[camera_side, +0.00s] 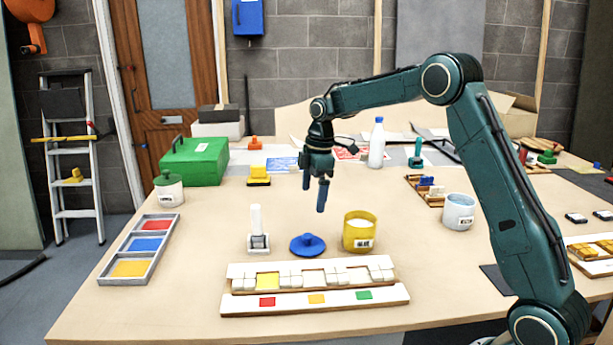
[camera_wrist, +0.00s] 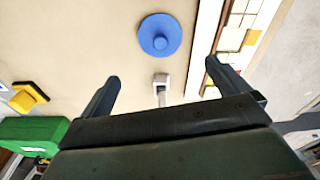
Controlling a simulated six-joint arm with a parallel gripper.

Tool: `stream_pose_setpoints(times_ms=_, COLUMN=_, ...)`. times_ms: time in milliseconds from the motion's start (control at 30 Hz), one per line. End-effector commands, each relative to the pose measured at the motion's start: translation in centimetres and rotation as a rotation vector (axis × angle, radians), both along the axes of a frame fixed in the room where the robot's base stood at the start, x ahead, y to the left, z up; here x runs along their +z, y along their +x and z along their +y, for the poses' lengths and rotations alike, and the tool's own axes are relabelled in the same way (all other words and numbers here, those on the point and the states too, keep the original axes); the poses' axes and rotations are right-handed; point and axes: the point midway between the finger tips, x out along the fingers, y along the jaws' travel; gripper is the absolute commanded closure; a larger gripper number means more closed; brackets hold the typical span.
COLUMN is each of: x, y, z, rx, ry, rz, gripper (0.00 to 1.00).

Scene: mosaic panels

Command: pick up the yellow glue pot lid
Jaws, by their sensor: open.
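A round blue lid with a raised knob (camera_side: 307,245) lies flat on the table, just left of the yellow pot (camera_side: 358,234). The yellow pot stands upright and uncovered, with white contents and a label. I see no yellow lid. My gripper (camera_side: 314,197) is open and empty, in the air above the table near the lid. In the wrist view the blue lid (camera_wrist: 160,36) lies beyond the fingertips of my gripper (camera_wrist: 162,73), between their lines and apart from them. The yellow pot is not seen in the wrist view.
A white-handled tool (camera_side: 257,235) stands left of the lid; it shows between the fingers in the wrist view (camera_wrist: 162,80). The mosaic panel (camera_side: 315,298) lies in front. A tray of coloured tiles (camera_side: 143,247) is at left, a pale cup (camera_side: 459,212) at right.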

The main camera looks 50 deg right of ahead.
Motion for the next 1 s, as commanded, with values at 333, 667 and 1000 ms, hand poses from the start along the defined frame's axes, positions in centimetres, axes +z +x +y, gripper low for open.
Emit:
stream_pose_setpoints(times_ms=333, x=-3.5, y=0.2, z=0.4, rx=-0.001, ry=0.001, rz=0.003, gripper=0.00)
stream_pose_setpoints(times_ms=667, x=-7.8, y=0.5, z=0.9, rx=0.000, ry=0.001, rz=0.003, gripper=0.00)
stream_pose_setpoints(times_ms=1000, x=-8.5, y=0.5, z=0.9, rx=-0.001, ry=0.000, rz=0.000, gripper=0.00)
